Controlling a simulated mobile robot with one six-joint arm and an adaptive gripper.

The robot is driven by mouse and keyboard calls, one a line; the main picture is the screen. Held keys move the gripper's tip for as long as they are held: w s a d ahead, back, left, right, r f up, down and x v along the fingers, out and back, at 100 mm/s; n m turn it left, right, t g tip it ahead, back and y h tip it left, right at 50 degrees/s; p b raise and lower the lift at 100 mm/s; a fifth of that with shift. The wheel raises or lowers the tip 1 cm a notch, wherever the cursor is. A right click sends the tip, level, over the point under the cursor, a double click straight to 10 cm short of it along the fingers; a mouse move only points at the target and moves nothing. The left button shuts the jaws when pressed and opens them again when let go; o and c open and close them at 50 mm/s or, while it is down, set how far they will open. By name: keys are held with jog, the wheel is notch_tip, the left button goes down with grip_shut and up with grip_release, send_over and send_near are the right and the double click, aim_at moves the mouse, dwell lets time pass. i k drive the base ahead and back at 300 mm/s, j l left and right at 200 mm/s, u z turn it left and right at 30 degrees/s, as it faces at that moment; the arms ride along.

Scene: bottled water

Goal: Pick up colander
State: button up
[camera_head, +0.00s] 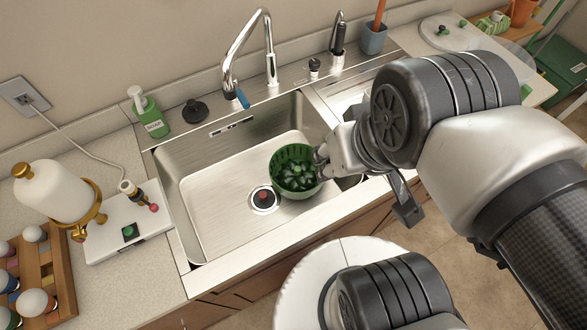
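The green colander (293,186) is a round basket with dark green things inside. It is in the right part of the sink, at or above the sink floor near the drain; its exact height is hard to judge. My gripper (321,162) is at the colander's right rim, with its fingers close to or touching the edge. The fingertips are small and partly overlap the rim, so I cannot tell whether they close on it.
The steel sink (205,218) has a drain (264,199) and a faucet (270,62) behind it. A green soap bottle (152,117) stands at the left corner. A wooden rack (57,275) and a white appliance (108,240) are on the left counter. The sink's left half is clear.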

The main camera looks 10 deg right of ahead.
aim_at(292, 169)
jog(key=l+u, duration=0.2)
jog(key=u, duration=0.15)
jog(key=l+u, duration=0.35)
jog(key=k+u, duration=0.1)
jog(key=u, duration=0.25)
jog(key=l, duration=0.05)
